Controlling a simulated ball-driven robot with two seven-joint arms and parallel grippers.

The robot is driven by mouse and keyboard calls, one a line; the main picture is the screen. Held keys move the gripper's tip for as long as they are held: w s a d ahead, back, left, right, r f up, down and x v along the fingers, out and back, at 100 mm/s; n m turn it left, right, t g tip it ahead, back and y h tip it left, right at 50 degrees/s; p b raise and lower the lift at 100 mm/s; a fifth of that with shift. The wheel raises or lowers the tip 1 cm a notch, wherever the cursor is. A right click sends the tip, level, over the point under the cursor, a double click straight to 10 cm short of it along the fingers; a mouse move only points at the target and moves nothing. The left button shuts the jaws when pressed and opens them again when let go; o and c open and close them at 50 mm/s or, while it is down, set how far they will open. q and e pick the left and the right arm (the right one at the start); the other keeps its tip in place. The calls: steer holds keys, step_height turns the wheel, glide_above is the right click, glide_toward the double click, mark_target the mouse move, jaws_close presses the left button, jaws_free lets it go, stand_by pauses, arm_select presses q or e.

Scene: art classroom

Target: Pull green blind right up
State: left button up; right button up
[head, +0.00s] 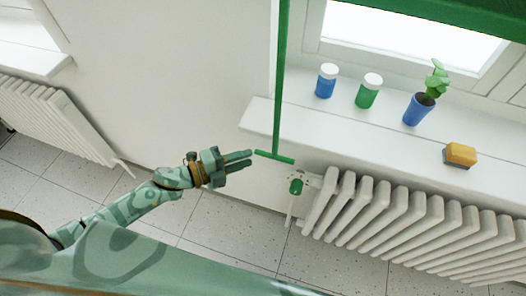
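The green blind (455,14) shows at the top right as a dark green band across the upper window. A green pull strap (280,80) hangs down left of the window and ends in a green crossbar (275,157) just below the sill's left end. My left gripper (251,157) points right toward the crossbar, its fingertips close to the bar's left end. A narrow gap shows between its fingers, and nothing is seen between them. I cannot tell whether a fingertip touches the bar. My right gripper is not in view.
The white sill (340,135) holds a blue jar (326,82), a green jar (367,96), a blue plant pot (417,110) and a yellow sponge (461,154). A white radiator (400,216) stands below, with a green knob (296,187) at its left. Another radiator (50,120) is at left.

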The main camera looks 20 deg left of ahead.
mark_target(263, 153)
arm_select(q)
steer(key=x, duration=0.6)
steer(key=shift+w+d, duration=0.1)
steer(key=shift+d, duration=0.05)
jaws_close()
